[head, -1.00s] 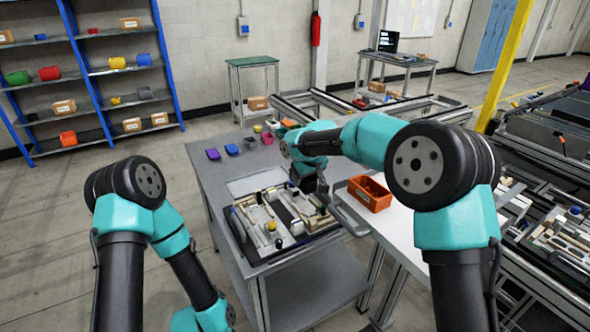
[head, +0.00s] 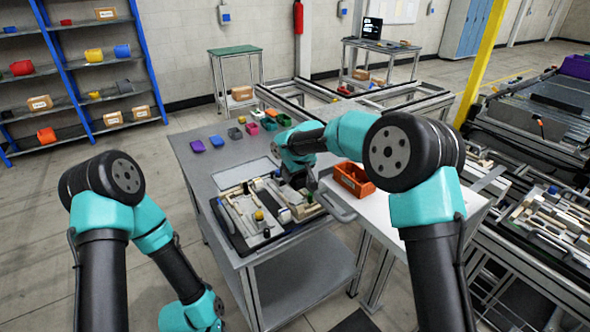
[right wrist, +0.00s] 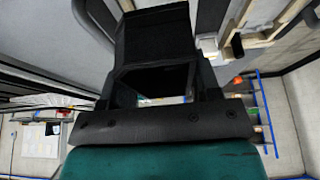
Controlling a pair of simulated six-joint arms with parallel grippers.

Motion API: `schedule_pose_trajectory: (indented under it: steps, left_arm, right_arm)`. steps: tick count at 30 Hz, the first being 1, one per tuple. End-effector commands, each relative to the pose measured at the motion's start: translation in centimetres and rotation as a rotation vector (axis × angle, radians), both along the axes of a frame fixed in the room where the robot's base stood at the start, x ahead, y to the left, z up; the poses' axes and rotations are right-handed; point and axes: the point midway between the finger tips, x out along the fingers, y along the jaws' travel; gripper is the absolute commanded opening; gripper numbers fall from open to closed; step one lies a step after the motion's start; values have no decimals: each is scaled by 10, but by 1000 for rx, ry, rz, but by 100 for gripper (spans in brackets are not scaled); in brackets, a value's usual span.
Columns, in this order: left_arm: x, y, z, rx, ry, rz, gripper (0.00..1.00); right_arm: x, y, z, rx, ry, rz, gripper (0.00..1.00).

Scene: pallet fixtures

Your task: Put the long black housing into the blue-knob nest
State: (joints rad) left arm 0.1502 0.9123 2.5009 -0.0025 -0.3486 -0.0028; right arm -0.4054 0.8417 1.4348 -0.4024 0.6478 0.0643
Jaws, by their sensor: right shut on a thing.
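My right gripper (head: 299,184) is low over the right back part of the fixture board (head: 232,228) on the grey table. In the right wrist view it is shut on a black block-like part (right wrist: 152,38), which appears to be the long black housing; its far end is hard to make out. In the head view my wrist hides the held part. On the board I see a yellow knob (head: 259,215), a dark knob (head: 246,187) and pale nests.
An orange bin (head: 354,180) stands right of my gripper on the white surface. Several small coloured bins, including a purple one (head: 197,146), line the table's back left. Another fixture board with a blue knob (head: 553,189) lies at far right.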

Motion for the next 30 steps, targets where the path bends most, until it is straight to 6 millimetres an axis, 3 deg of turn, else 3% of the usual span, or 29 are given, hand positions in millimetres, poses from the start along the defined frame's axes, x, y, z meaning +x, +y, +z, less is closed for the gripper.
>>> schedule_pose_trajectory:
  steps: [15, 30]
  left_arm:
    - [0, 0, 0, 0, 0, 0, 43]
    - [0, 0, 0, 0, 0, 0, 43]
  right_arm:
    - [0, 0, -50, 0, 0, 0, 31]
    - [0, 0, -55, 0, -1, 1, 31]
